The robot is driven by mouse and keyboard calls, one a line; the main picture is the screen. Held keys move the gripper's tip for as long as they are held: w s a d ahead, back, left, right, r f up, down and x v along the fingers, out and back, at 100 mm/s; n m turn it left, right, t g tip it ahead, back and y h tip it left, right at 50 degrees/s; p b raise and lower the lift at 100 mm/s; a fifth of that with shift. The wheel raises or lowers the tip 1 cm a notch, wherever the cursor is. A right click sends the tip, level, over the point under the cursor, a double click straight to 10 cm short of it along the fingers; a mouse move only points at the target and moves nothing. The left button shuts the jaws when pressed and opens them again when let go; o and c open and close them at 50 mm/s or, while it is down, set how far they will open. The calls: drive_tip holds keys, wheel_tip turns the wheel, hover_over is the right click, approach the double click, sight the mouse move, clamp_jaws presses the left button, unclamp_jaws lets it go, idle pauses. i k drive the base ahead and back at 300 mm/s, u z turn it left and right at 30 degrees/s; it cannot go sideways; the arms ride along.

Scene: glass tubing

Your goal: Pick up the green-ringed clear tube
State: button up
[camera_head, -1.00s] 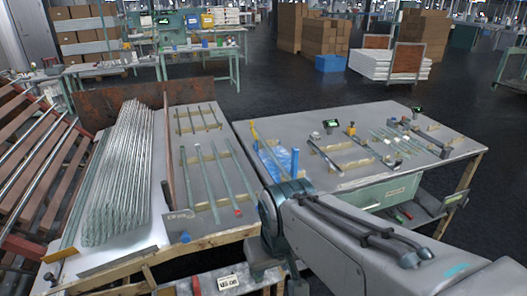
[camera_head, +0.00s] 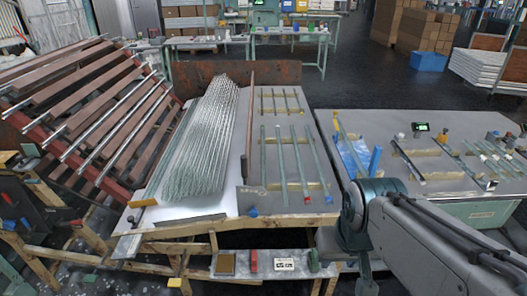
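Several long clear, greenish tubes (camera_head: 283,160) lie side by side across wooden supports on the left grey table (camera_head: 268,205). A red piece and a blue piece show near their front ends. Shorter thin tubes (camera_head: 283,101) lie on a rack behind them. More clear tubes (camera_head: 486,155) lie on the right table. I cannot tell which tube carries a green ring; the rings are too small to make out. My arm reaches in from the lower right and bends down in front of the gap between the tables; my gripper is not in view.
A large bundle of glass tubes (camera_head: 207,140) lies on the white surface at left, next to a thin upright divider (camera_head: 250,120). A slanted rack of brown bars (camera_head: 85,105) stands far left. A blue clamp-like piece (camera_head: 374,160) is on the right table (camera_head: 400,120). Dark floor is open behind.

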sight(262, 154)
drive_tip(key=z, duration=0.05)
drive_tip(key=k, duration=0.6)
drive_tip(key=u, duration=0.7)
drive_tip(key=i, duration=1.5)
drive_tip(key=z, duration=0.9)
drive_tip(key=i, duration=0.45)
drive_tip(key=z, duration=0.6)
